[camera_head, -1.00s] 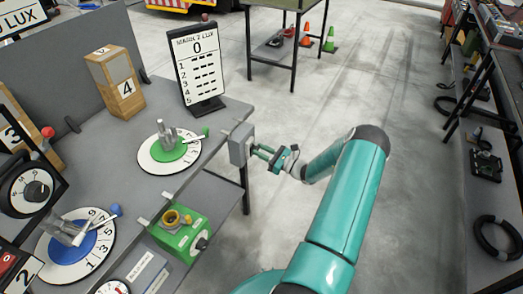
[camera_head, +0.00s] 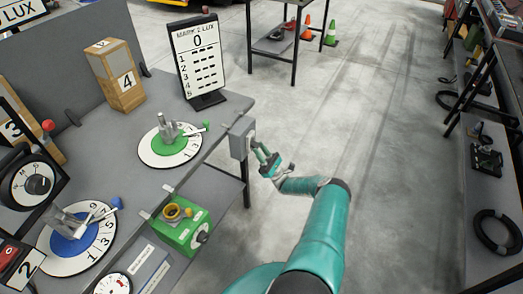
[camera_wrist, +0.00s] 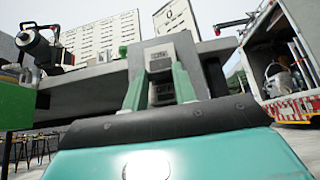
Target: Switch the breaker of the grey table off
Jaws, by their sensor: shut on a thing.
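The grey table (camera_head: 220,187) is at the left in the head view. A small grey breaker box (camera_head: 238,138) is fixed to its near right edge. It also shows in the wrist view (camera_wrist: 183,44), with small labels that look like ON above and OFF below. My gripper (camera_head: 257,149) is at the front of the box. In the wrist view my green fingers (camera_wrist: 160,70) close in from both sides at the middle of the box. They are shut on the breaker's lever, which is mostly hidden between the fingertips.
A green box (camera_head: 180,232) with a yellow ring on top sits by the table edge. Green (camera_head: 150,151) and blue (camera_head: 55,262) dials, a number sign (camera_head: 197,58) and a wooden block (camera_head: 118,80) stand on the table. The floor right of my arm is clear up to a shelf.

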